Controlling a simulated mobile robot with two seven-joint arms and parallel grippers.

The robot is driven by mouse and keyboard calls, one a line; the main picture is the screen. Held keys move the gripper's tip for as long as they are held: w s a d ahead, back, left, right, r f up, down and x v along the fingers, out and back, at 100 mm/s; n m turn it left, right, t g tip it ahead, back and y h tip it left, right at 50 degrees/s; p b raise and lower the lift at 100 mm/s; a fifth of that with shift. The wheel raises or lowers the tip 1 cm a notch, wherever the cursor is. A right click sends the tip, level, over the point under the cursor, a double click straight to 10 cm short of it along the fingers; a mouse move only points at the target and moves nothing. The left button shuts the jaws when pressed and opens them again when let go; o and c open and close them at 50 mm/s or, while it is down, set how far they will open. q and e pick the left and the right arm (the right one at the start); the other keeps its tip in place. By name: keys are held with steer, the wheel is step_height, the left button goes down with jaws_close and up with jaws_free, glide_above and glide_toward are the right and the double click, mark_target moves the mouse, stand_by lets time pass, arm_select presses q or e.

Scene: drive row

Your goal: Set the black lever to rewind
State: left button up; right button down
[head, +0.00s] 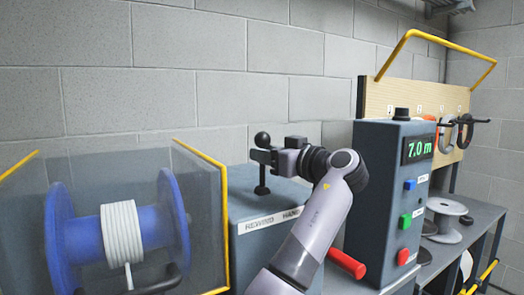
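The black lever (262,180) stands roughly upright on top of a blue-grey box (245,205), with a round black knob (262,139) at its upper end. A label on the box's front edge reads REWIND (259,226) at left and HAND, partly covered, to its right. My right gripper is out of view.
A blue reel (175,215) with white cable sits behind a clear, yellow-edged guard (226,230) at left. A control box (390,185) reading 7.0 m, with several buttons, stands at right. A red handle (347,264) lies near my arm.

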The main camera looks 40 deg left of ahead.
arm_select(q)
steer(key=shift+w+a, duration=0.2)
steer(key=shift+a, duration=0.65)
jaws_close()
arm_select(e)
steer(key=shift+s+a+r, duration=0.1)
